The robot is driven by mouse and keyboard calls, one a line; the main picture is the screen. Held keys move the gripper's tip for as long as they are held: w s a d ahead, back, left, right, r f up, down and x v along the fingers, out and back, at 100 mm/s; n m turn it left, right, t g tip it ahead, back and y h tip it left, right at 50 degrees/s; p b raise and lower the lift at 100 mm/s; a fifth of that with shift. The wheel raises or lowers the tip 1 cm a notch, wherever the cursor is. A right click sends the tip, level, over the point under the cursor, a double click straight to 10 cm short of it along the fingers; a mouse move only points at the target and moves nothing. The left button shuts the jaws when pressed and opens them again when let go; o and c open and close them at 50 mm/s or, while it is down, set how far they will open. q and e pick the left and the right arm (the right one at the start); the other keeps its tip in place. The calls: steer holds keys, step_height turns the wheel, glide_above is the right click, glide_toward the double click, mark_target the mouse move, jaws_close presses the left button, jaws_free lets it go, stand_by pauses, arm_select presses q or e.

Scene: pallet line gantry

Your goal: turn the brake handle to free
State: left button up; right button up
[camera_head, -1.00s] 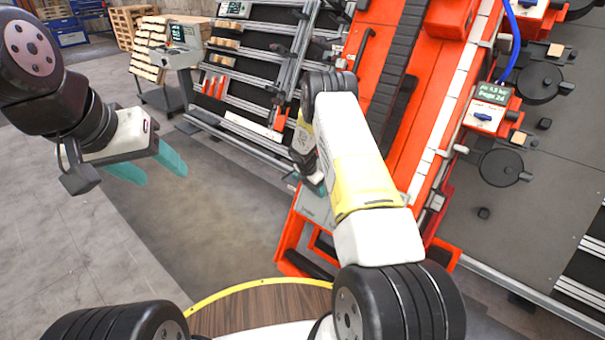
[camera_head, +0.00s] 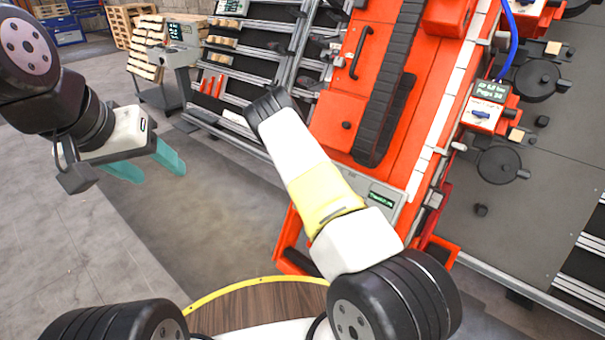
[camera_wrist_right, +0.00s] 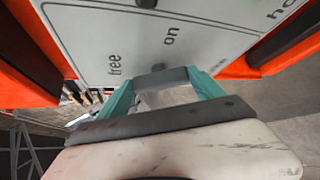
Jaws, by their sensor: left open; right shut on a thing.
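In the right wrist view, a pale panel (camera_wrist_right: 110,25) bears the words "free", "on" and a cut-off word starting "ho". A dark grey handle bar (camera_wrist_right: 162,78) lies across the gap between the teal fingers of my right gripper (camera_wrist_right: 163,92), which is shut on it. The bar is in front of the panel's lower edge, between "free" and "on" in the picture; its pivot is not clear. In the head view my right forearm hides that gripper and the handle. My left gripper (camera_head: 152,165) is open and empty over the floor at left.
The orange machine (camera_head: 335,115) with a dark chain track (camera_head: 385,100) fills the centre right. A small display (camera_head: 383,197) sits on its near end. Racks (camera_head: 235,85) stand behind my right arm. Free floor lies at left.

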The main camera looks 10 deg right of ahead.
steer(key=shift+s+f+m+t, duration=0.15)
steer(key=shift+f+m+t, duration=0.1)
steer(key=shift+m+t, duration=0.85)
steer(key=shift+a+m+t+h, duration=0.15)
steer(key=shift+m+t+h, duration=0.25)
steer(key=shift+m, duration=0.5)
steer(key=o, duration=1.4)
steer(key=shift+c, duration=0.2)
steer(key=v, duration=0.7)
steer(key=shift+s, duration=0.3)
steer(key=shift+a, duration=0.15)
